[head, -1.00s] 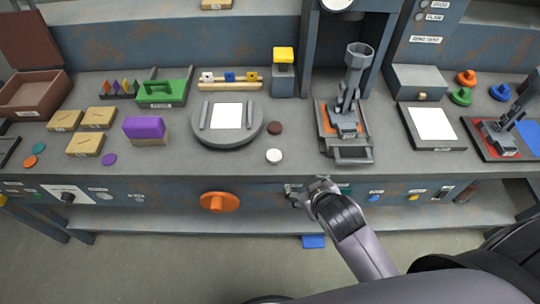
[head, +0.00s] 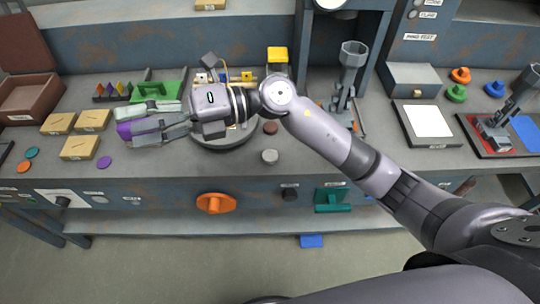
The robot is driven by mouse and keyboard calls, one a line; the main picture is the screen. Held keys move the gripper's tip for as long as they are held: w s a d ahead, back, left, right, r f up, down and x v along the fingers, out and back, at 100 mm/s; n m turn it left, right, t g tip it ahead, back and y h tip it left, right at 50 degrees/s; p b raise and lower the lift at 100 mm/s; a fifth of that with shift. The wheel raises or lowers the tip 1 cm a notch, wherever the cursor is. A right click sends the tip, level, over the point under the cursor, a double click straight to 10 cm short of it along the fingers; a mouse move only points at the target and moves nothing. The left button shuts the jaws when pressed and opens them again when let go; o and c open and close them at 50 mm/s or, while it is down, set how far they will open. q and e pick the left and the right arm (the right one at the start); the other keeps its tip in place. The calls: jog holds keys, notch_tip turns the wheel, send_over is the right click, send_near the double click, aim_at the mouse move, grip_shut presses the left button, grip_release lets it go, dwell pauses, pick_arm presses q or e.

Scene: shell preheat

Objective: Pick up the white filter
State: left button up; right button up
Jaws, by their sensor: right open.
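A small round disc (head: 269,156), which I take to be the white filter, lies on the bench near the front edge. It looks greyish now and stands clear of my arm. My right gripper (head: 128,127) reaches left above the bench, open, with its fingers over a purple block (head: 124,131) that they partly hide. I cannot tell whether they touch the block. The gripper is well to the left of the white disc. My left gripper is not in view.
A brown disc (head: 270,128) lies just behind the white one. My right arm covers much of the round plate (head: 225,146). Wooden blocks (head: 80,148) and a purple disc (head: 105,162) lie at left. An orange knob (head: 215,203) juts from the front panel.

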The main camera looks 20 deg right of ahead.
notch_tip(320, 180, down, 7)
jog(key=d+n+g+h, duration=0.2)
jog(key=n+h, duration=0.1)
jog(key=h, duration=0.3)
jog(key=t+h, duration=0.3)
jog(key=h, duration=1)
send_over(270, 155)
notch_tip(270, 155, down, 4)
jog(key=shift+m, duration=0.4)
notch_tip(270, 155, down, 11)
jog(key=shift+s+f+p, duration=0.1)
jog(key=shift+s+p, duration=0.05)
jog(key=shift+p, duration=1)
notch_tip(270, 155, down, 5)
jog(key=shift+r+p, duration=0.15)
jog(key=shift+p, duration=0.65)
jog(key=shift+f, duration=0.4)
jog(key=c, duration=0.9)
